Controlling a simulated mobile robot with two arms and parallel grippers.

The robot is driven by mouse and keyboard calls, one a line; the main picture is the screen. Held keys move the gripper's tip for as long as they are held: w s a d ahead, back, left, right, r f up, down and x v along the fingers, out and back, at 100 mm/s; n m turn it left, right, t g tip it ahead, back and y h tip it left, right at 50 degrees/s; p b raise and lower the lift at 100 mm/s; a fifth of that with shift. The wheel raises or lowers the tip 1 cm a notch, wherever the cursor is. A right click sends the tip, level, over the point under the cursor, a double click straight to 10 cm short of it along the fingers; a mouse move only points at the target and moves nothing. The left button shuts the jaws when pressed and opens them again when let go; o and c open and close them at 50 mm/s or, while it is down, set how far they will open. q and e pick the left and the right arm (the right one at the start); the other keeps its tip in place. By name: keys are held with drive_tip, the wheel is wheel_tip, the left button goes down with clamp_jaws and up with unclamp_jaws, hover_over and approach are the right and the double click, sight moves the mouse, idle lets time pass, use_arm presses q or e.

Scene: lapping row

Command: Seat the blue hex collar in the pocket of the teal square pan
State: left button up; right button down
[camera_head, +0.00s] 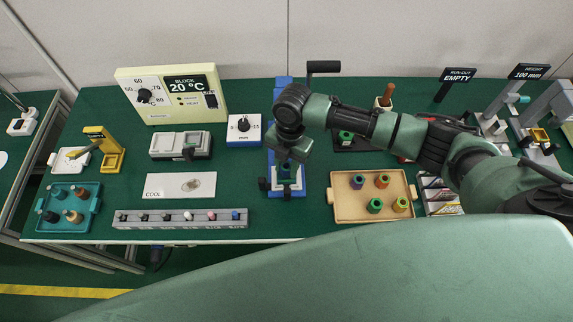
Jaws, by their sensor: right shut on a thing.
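My right gripper (286,160) points down over the blue stand (284,96) near the table's middle. It is shut on a small dark blue piece (284,172), mostly hidden by the hand and the stand. I cannot make out its hex shape, or whether it touches the stand. A teal square pan (66,204) lies at the far left with several small dark and copper-coloured pieces in it. Its pocket is too small to make out. My left gripper is not in view.
A tan tray (347,208) holds several coloured collars right of the stand. A grey rack (165,222) of small pegs and a white COOL plate (165,186) lie left. The block heater (150,110) and dial box (240,141) stand behind. Bare green table shows between them.

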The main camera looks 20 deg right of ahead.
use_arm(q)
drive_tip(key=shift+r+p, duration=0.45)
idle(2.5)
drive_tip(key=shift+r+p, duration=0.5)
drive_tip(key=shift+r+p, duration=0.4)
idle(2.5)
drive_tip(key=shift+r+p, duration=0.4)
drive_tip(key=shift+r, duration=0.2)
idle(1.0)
